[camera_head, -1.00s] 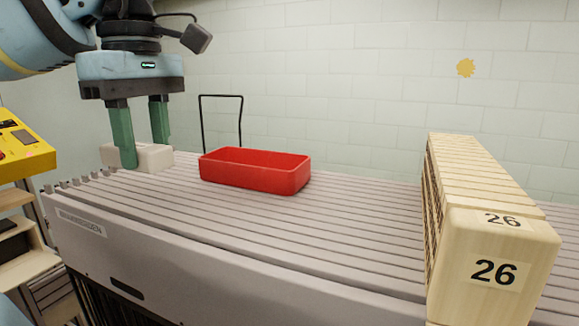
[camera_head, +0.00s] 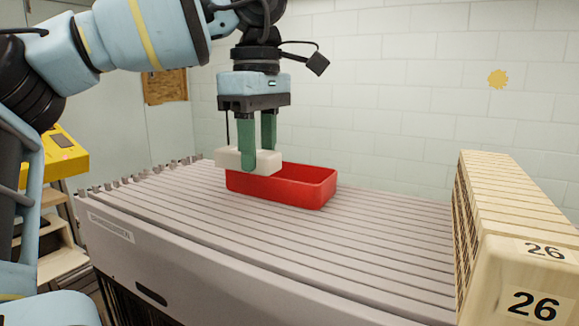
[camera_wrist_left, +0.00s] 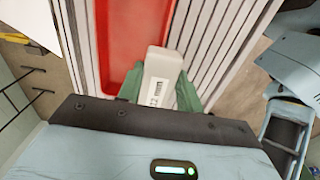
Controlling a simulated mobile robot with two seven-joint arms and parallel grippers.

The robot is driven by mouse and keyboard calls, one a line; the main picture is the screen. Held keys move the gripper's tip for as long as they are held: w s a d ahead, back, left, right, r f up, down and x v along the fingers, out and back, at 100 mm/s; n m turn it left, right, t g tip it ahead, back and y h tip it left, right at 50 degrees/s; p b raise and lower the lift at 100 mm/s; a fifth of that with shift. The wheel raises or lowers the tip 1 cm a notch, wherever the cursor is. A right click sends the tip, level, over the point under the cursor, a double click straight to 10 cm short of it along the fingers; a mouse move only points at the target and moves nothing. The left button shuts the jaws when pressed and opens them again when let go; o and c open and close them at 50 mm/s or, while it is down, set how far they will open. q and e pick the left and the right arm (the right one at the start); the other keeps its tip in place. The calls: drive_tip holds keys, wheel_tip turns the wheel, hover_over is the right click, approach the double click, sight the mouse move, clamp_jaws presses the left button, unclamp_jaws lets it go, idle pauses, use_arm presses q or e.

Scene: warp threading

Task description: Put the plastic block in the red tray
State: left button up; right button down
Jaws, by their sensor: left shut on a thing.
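The plastic block is a whitish bar (camera_head: 233,157). My left gripper (camera_head: 258,160) is shut on it, with the green fingers on either side. The block is held above the left end of the red tray (camera_head: 310,193), partly in front of it, with its left end reaching past the tray's rim. In the left wrist view the block (camera_wrist_left: 160,72) sits between the green fingers, with dark printing on its face, and the tray (camera_wrist_left: 118,45) lies just to its left. The tray's visible inside looks empty. My right gripper is not in view.
The tray stands on a grey slatted surface (camera_head: 350,235), which is clear to the tray's right. A long wooden box marked 26 (camera_head: 500,215) stands at the right. A yellow device (camera_head: 65,150) is at the left.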

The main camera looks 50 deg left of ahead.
use_arm(q)
drive_tip(key=shift+w+d+f, duration=0.1)
drive_tip(key=shift+w+d, duration=0.1)
drive_tip(key=shift+w, duration=0.5)
drive_tip(key=shift+w+d+f, duration=0.1)
drive_tip(key=shift+w+d, duration=0.15)
drive_tip(key=shift+w, duration=0.5)
drive_tip(key=shift+w+d, duration=0.2)
drive_tip(key=shift+w, duration=0.5)
drive_tip(key=shift+w, duration=0.1)
drive_tip(key=shift+w+d, duration=0.1)
drive_tip(key=shift+w, duration=0.2)
drive_tip(key=shift+f+p, duration=0.5)
drive_tip(key=shift+f, duration=1.3)
drive_tip(key=shift+f, duration=0.1)
drive_tip(key=o, duration=0.7)
drive_tip(key=shift+f, duration=0.1)
drive_tip(key=shift+o, duration=0.2)
wheel_tip(320, 180, up, 12)
drive_tip(key=shift+r, duration=0.2)
